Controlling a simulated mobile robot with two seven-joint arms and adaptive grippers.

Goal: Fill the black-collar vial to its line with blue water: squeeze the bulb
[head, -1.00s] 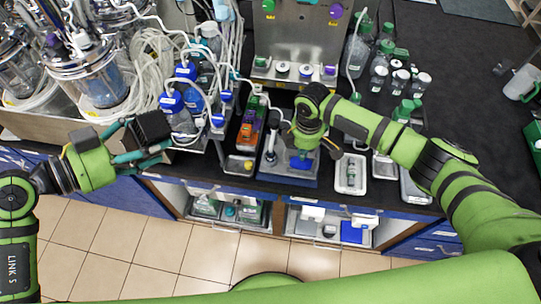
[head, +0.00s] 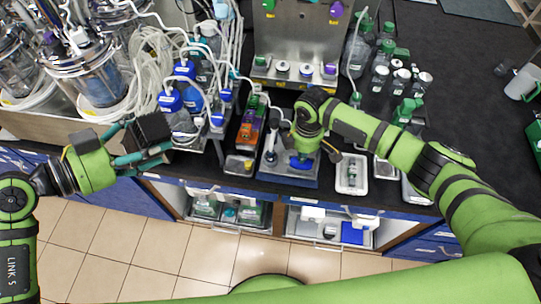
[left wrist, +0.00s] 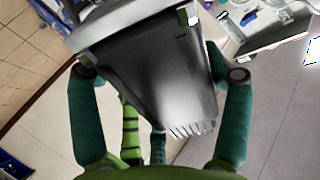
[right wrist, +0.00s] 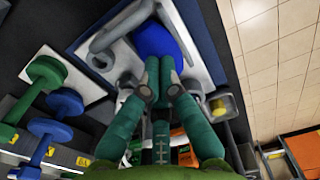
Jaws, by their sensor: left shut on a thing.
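A blue bulb (head: 301,163) sits on a grey-and-blue stand (head: 275,172) at the front of the bench; it also shows in the right wrist view (right wrist: 158,38). My right gripper (right wrist: 160,62) has its fingers together, with the tips right at the bulb. I cannot tell whether they press it. My left gripper (left wrist: 155,75) is shut on a dark box-shaped thing (left wrist: 150,70), held in front of the bench at the left; the box also shows in the head view (head: 153,130). I cannot make out the black-collar vial or its water level.
A white tray (head: 351,188) with a small green-labelled item lies right of the stand. Blue-capped bottles (head: 184,70) and tubing crowd the left, beside glass vessels (head: 95,75). Several small vials (head: 379,78) stand at the back right. The far right bench (head: 455,100) is mostly clear.

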